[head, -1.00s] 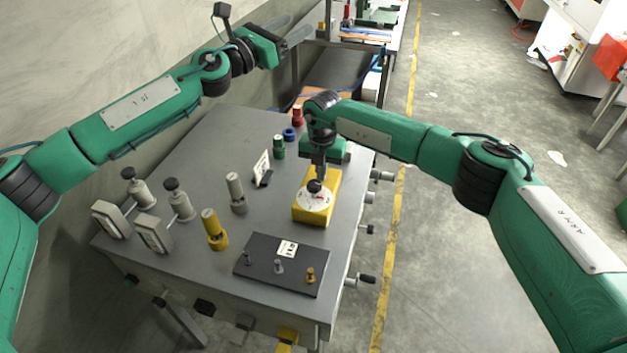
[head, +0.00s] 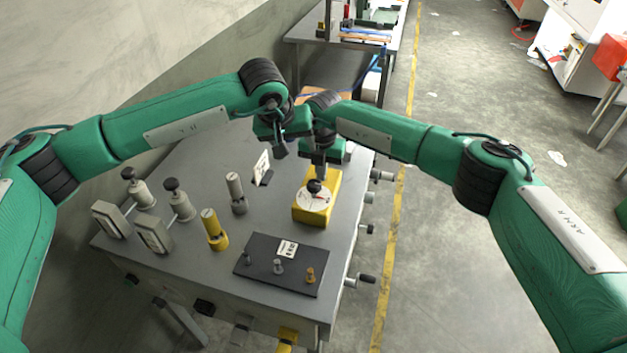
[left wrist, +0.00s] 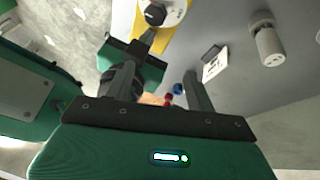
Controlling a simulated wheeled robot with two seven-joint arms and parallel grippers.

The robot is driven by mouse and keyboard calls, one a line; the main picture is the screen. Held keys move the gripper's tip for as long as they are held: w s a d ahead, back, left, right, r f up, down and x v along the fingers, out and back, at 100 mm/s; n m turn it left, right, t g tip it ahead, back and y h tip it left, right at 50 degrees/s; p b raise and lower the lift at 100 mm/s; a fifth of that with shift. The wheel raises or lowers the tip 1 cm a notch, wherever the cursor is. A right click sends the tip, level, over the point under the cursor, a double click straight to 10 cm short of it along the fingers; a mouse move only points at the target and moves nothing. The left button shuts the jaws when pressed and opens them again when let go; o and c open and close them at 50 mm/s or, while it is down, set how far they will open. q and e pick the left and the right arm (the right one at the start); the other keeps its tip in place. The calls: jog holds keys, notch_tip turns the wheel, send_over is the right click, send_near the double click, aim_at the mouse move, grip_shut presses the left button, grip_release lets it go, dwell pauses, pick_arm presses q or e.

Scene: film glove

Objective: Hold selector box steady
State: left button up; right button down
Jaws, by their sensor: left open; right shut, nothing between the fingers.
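The selector box (head: 314,212) is a yellow block with a white dial and a black knob (head: 315,186) on top, standing on the grey bench near its right edge. It also shows in the left wrist view (left wrist: 184,44), partly cut off at the top. My right gripper (head: 319,174) points down, shut and empty, just over the knob; I cannot tell whether it touches. My left gripper (head: 281,152) is open and empty, above the bench, behind and left of the box and apart from it. Its two fingers (left wrist: 160,74) show in the left wrist view.
On the bench (head: 180,262) are a dark plate with pegs (head: 262,268), a yellow post (head: 214,230), a grey post (head: 236,192), a white card (head: 262,166) and two gauges (head: 154,234). Handles stick out from the right side. My two forearms are close together behind the box.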

aim_at(314, 183)
pick_arm(q)
jog(key=s+d+m+y, duration=0.1)
jog(key=s+d+m, duration=0.2)
jog(key=s, duration=0.2)
jog(key=x, duration=1.1)
jog(key=shift+f, duration=0.25)
jog(key=c, duration=1)
jog(key=shift+o, duration=0.2)
jog(key=shift+n+y, duration=0.3)
jog(key=shift+n, duration=0.2)
jog(key=n+y, duration=0.1)
jog(key=n, duration=0.2)
jog(key=shift+w+d+n, duration=0.1)
jog(key=shift+d+n, duration=0.05)
jog(key=shift+n, duration=0.25)
jog(key=shift+n+y, duration=1)
jog(key=shift+n, duration=1.3)
